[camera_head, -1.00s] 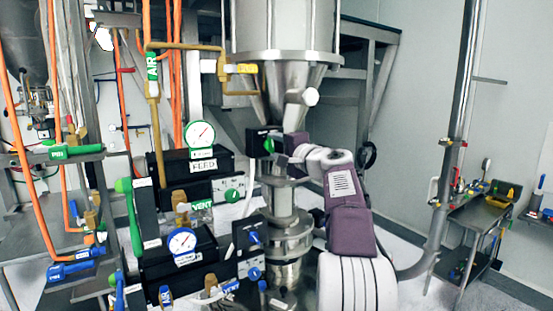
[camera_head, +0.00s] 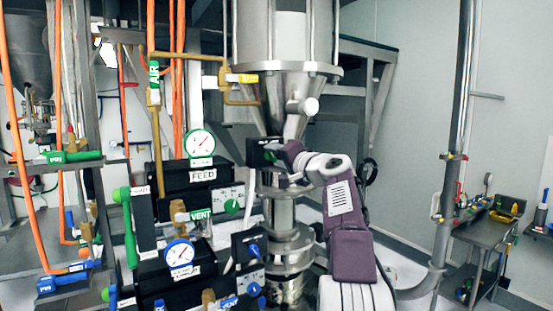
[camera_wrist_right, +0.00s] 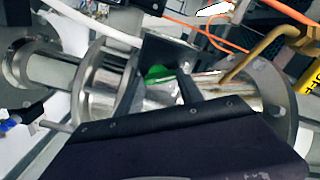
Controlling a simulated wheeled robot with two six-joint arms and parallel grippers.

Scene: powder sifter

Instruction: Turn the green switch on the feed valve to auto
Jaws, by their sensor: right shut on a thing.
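The feed valve's black box (camera_head: 256,152) sits on the steel column under the hopper cone. Its green switch (camera_head: 270,156) shows only as a small green patch, mostly covered by my right gripper (camera_head: 279,155). In the right wrist view the green switch (camera_wrist_right: 157,73) shows in front of the dark box, beside a dark finger (camera_wrist_right: 187,86). My right gripper is shut on the green switch, coming from the right. The switch's exact setting is hidden. My left gripper is not in view.
A FEED gauge box (camera_head: 190,180) with a green knob (camera_head: 232,206) stands left of the column. A lower gauge box (camera_head: 180,270) and a blue switch (camera_head: 253,249) are below. A tool cart (camera_head: 480,228) stands far right.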

